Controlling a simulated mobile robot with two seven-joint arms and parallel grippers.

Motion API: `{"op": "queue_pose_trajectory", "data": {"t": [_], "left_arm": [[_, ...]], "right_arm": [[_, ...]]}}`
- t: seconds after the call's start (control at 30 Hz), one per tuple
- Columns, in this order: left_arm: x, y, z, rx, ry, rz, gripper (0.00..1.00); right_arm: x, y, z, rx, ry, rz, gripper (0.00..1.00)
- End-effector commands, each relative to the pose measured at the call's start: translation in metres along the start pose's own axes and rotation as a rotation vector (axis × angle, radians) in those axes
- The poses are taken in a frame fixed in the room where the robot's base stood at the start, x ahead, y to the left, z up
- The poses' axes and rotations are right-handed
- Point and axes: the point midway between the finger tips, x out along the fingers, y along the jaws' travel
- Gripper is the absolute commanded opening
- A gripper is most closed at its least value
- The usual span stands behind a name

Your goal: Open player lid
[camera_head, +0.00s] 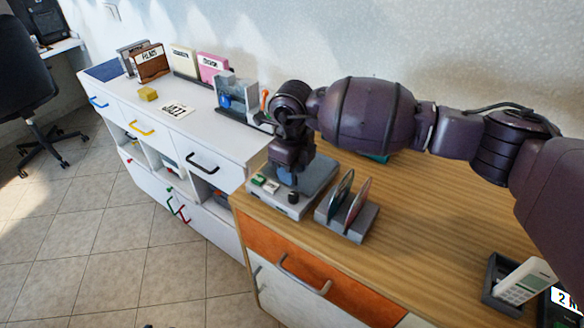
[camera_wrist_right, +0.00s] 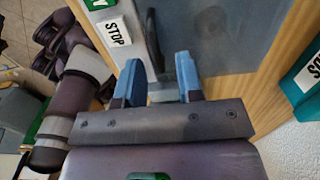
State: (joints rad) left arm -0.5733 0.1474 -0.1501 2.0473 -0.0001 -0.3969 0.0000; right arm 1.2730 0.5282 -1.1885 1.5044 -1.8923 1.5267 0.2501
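The player is a flat grey box (camera_head: 316,181) on the wooden top, partly hidden under my right gripper. Its front strip carries green and white buttons and a black knob (camera_head: 293,197). In the right wrist view the dark grey lid (camera_wrist_right: 235,40) looks flat and closed, with a black handle (camera_wrist_right: 151,42) at its edge. My right gripper (camera_wrist_right: 160,80) points down over the player, its two blue fingers apart. The handle lies close to the space between the fingertips; I cannot tell whether they touch it. My left gripper is not in view.
A grey rack (camera_head: 346,226) with two upright discs stands right of the player. A phone (camera_head: 524,280) sits in a dark holder at the lower right. A white cabinet (camera_head: 210,135) with boxes stands left. The wooden top (camera_head: 430,215) is clear between rack and phone.

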Motion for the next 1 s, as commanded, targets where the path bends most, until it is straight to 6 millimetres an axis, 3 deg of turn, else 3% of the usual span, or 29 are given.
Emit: {"op": "queue_pose_trajectory", "data": {"t": [0.2,0.4,0.43,1.0], "left_arm": [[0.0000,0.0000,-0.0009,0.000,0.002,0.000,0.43],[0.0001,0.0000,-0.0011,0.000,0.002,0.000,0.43],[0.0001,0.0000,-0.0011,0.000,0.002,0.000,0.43],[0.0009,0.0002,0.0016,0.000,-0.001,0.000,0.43]], "right_arm": [[-0.0002,0.0000,0.0001,0.000,0.000,0.000,0.32],[-0.0003,0.0000,0.0001,0.000,0.000,0.000,0.01],[-0.0003,0.0000,0.0001,0.000,0.000,0.000,0.00],[-0.0048,0.0040,0.0071,-0.001,-0.001,0.039,0.00]]}}
